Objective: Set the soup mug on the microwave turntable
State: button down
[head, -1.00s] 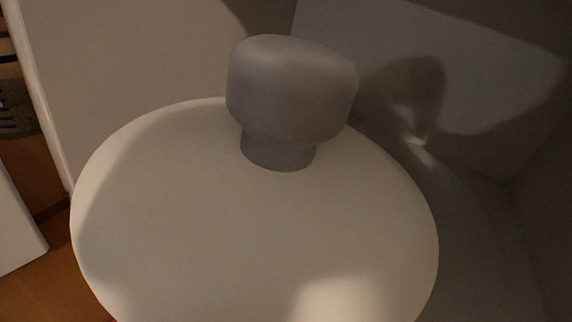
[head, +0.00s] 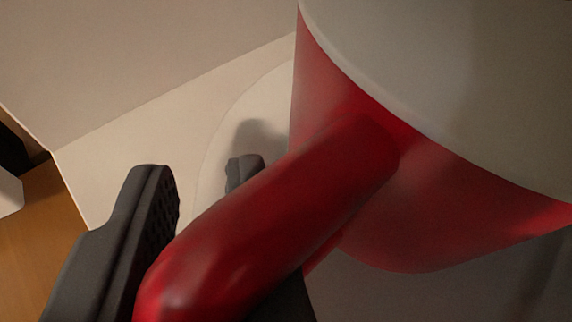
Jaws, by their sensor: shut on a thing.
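The red soup mug (head: 430,228) fills the right of the view, with a pale grey lid (head: 480,90) covering its top; its far right side is cut off. Its thick red handle (head: 270,220) reaches down to the lower left. My gripper (head: 203,178) is shut on this handle, with one dark finger on the left and the other partly hidden behind the handle. The pale round turntable (head: 225,150) shows as a curved edge behind the mug, mostly hidden. I cannot tell whether the mug touches it.
The pale microwave floor (head: 150,130) extends left of the turntable, and a plain inner wall (head: 130,60) rises behind it. A brown wooden surface (head: 50,225) lies outside at the lower left, with a white object (head: 8,192) at the edge.

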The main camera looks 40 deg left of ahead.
jog(key=shift+w+f, duration=0.25)
jog(key=shift+f, duration=0.05)
jog(key=c, duration=1.4)
grip_release()
jog(key=shift+s+d+r, duration=0.1)
jog(key=v, duration=0.5)
jog(key=shift+d+r, duration=0.1)
jog(key=shift+s+d, duration=1.25)
jog(key=shift+d, duration=0.25)
jog(key=shift+s+d, duration=1.25)
jog(key=shift+d, duration=0.25)
jog(key=shift+s+d, duration=1.25)
jog(key=shift+d, duration=0.25)
